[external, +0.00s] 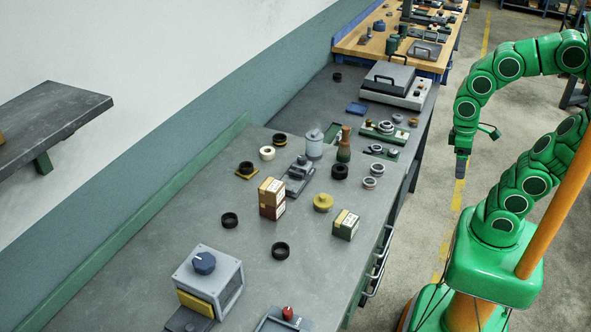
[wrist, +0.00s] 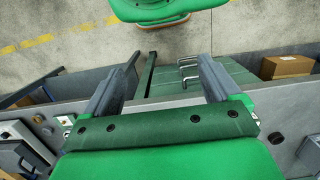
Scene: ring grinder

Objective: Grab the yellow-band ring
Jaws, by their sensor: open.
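Several rings lie on the grey workbench (external: 180,262). My gripper (external: 461,168) hangs beyond the bench's right edge, over the floor, away from all the rings. In the wrist view my gripper (wrist: 160,78) has its two fingers wide apart with nothing between them.
Small boxes (external: 272,198) and (external: 345,225) stand among the rings, with a grey knobbed machine (external: 208,280) at the front. A grey cylinder (external: 314,144) stands further back. Drawer handles (external: 378,262) stick out on the bench's right side. The bench's left part is bare.

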